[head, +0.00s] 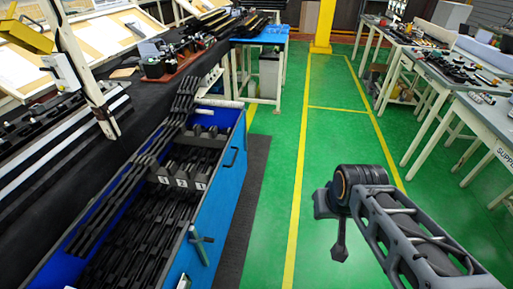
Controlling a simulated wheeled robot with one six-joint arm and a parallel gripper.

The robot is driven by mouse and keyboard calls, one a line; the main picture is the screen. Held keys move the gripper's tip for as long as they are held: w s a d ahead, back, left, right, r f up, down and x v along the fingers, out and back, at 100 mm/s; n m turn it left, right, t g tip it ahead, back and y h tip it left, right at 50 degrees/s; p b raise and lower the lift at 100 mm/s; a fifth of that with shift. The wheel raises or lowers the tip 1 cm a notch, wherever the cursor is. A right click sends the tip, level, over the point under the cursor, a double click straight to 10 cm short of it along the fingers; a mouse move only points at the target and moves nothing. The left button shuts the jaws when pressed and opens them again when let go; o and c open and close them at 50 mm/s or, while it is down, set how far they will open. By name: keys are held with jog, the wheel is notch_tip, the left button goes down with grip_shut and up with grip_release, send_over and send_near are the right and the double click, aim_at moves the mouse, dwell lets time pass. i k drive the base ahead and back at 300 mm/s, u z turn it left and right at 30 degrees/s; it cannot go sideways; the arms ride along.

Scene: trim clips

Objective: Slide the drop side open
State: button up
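A blue crate on the left holds rows of black trim clips (150,200). Its blue drop side (222,190) faces the green aisle and stands upright. A dark handle (232,156) is on the drop side, and a grey-green lever (200,245) sits on it nearer to me. Part of a similar fitting (183,282) shows at the bottom edge. My arm comes in from the lower right, and its end with my gripper (340,240) hangs over the aisle, apart from the crate. Its fingers are too small and dark to read.
A dark mat (248,190) lies along the crate's right side. The green aisle (320,130) with yellow lines is clear. A blue-topped table (262,36) stands beyond the crate. Workbenches (440,70) line the right. A long black bench with parts and a pale post (85,75) is at left.

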aim_at(201, 219)
jog(key=u, duration=0.15)
jog(key=i, duration=0.85)
jog(key=u, duration=0.75)
